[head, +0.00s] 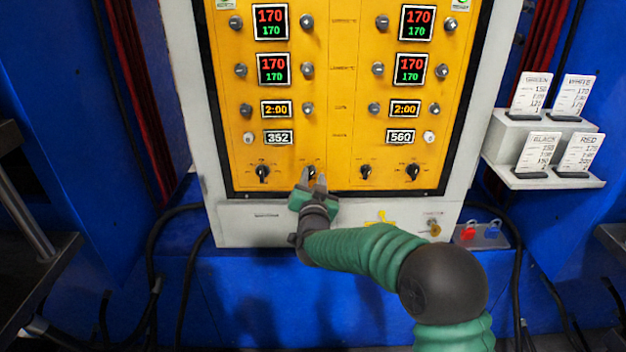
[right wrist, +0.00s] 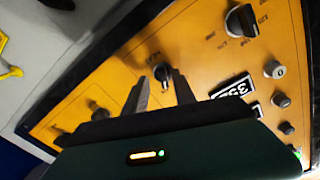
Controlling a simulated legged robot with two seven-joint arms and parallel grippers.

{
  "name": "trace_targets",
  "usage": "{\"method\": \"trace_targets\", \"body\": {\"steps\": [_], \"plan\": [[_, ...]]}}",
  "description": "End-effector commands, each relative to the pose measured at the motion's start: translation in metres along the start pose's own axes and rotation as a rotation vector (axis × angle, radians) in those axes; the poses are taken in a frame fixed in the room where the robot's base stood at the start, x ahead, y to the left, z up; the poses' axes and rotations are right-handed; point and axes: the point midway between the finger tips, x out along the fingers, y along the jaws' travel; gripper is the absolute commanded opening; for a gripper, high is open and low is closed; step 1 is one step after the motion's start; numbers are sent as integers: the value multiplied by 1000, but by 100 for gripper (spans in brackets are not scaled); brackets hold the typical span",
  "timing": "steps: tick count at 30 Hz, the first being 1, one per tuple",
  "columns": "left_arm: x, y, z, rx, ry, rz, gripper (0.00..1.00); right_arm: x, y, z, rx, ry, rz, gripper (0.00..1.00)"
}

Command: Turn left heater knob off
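A row of black rotary knobs runs along the bottom of the yellow control panel (head: 340,150). My right gripper (head: 312,179) is in front of the second knob from the left (head: 311,171) and partly hides it in the head view. In the right wrist view this knob (right wrist: 162,72) shows between the tips of my open fingers (right wrist: 161,80). Whether the fingers touch it I cannot tell. The leftmost knob (head: 262,172) is just left of the gripper and also shows in the right wrist view (right wrist: 240,20). The knob labels are too small to read. My left gripper is not in view.
Other knobs (head: 365,172) and (head: 412,171) sit to the right in the same row. Displays and small buttons fill the panel above. A card rack (head: 500,165) stands at the right. Cables run below the panel.

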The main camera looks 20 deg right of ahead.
Motion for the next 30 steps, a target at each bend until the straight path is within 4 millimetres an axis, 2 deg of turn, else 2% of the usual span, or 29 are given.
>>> {"method": "trace_targets", "body": {"steps": [3,11,18,30], "plan": [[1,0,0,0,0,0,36,8,0,0,0,0,-1,32],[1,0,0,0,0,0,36,10,0,0,-1,1,-1,30],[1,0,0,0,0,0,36,10,0,-1,-1,2,-1,0],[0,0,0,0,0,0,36,11,0,-3,-2,6,-1,0]]}}
